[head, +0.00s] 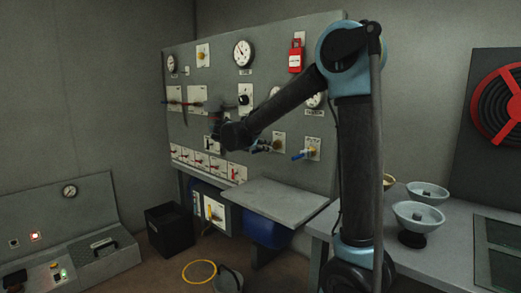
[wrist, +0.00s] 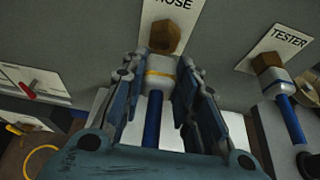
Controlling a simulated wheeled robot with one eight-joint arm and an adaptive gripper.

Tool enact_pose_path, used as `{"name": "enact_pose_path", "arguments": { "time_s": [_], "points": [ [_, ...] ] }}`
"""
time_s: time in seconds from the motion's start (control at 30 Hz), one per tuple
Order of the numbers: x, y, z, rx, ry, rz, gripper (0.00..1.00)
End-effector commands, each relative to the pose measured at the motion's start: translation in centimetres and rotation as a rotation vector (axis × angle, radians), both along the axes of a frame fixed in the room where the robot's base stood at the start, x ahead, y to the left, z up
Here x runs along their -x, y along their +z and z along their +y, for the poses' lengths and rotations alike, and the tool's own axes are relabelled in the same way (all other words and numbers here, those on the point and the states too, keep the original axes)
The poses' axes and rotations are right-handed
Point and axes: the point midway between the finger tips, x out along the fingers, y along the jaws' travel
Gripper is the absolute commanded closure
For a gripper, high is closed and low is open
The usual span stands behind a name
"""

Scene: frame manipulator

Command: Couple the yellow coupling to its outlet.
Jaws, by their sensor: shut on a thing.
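My gripper (wrist: 160,72) is shut on a pale coupling (wrist: 160,64) with a yellow band, a finger on each side of it. A blue hose (wrist: 152,118) runs from the coupling back toward my palm. A brass hexagonal outlet (wrist: 165,36) is straight ahead of the coupling, under a white plate (wrist: 188,8) whose visible letters end in "OSE". The coupling's front end appears right at the outlet; whether it is seated or a slight gap remains, I cannot tell. In the head view my gripper (head: 266,146) is small, close to the grey panel.
To the right, a second brass outlet (wrist: 267,62) under a "TESTER" plate (wrist: 284,42) has a coupling with a blue hose (wrist: 292,122). A red lever (wrist: 28,90) is at left. A grey shelf (head: 275,196) juts out below. A yellow ring (head: 199,271) lies on the floor.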

Motion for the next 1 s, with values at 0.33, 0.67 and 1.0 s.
{"name": "enact_pose_path", "arguments": {
  "time_s": [0.33, 0.67, 1.0],
  "points": [
    [-1.7, 0.0, -1.4, 0.0, -0.001, 0.0, 1.0],
    [-2.0, 0.0, -1.7, 0.0, -0.002, 0.0, 1.0],
    [-2.0, 0.0, -1.7, 0.0, -0.002, 0.0, 1.0]
  ]
}}
